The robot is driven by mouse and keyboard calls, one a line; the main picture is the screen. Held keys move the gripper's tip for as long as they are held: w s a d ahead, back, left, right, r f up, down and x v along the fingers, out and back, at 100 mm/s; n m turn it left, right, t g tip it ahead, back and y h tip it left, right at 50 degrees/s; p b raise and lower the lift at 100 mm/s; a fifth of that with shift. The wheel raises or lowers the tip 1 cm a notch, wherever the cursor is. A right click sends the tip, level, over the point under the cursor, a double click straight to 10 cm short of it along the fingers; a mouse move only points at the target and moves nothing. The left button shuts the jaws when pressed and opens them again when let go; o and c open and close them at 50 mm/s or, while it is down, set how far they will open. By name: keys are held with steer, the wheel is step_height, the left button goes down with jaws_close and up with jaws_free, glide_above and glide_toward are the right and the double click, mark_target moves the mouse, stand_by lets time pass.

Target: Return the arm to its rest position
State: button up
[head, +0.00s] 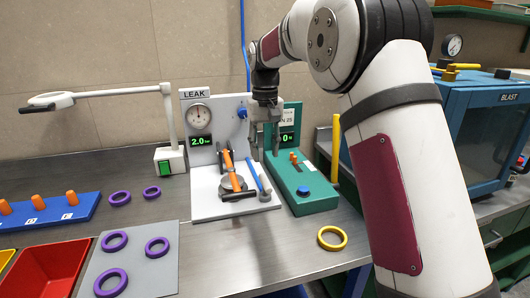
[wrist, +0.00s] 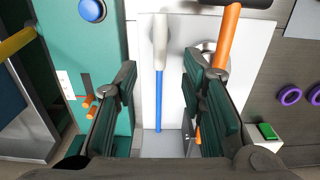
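My arm reaches from the right of the head view toward the leak tester, and my gripper (head: 264,142) points down above it. In the wrist view my gripper (wrist: 160,85) has its two fingers well apart with nothing held. A blue lever (wrist: 159,100) with a pale grip shows below, between the fingers. An orange-handled clamp (wrist: 228,40) is beside it, partly hidden by a finger. In the head view the white leak tester (head: 235,208) has a dial and a green 2.0 readout. The blue lever (head: 254,174) leans at its right side.
A green tester (head: 315,205) with a blue button stands right of the leak tester. A lamp (head: 165,120) stands to the left. Purple rings (head: 157,247), a yellow ring (head: 332,238), a red bin (head: 45,272) and a blue peg rack (head: 50,212) are on the bench. A blue blast cabinet (head: 490,135) is at right.

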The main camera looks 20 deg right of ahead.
steer(key=s+r+t+p, duration=0.1)
steer(key=s+r, duration=0.4)
steer(key=s, duration=0.4)
steer(key=s+r+t+p, duration=0.1)
steer(key=s+r, duration=0.5)
steer(key=s, duration=0.4)
steer(key=s+f+t+p, duration=0.1)
steer(key=s+f, duration=0.1)
steer(key=s, duration=0.9)
steer(key=s+f+t+p, duration=0.1)
steer(key=s+f, duration=0.1)
steer(key=s, duration=0.9)
steer(key=shift+s+d+f, duration=0.25)
steer(key=shift+f, duration=0.15)
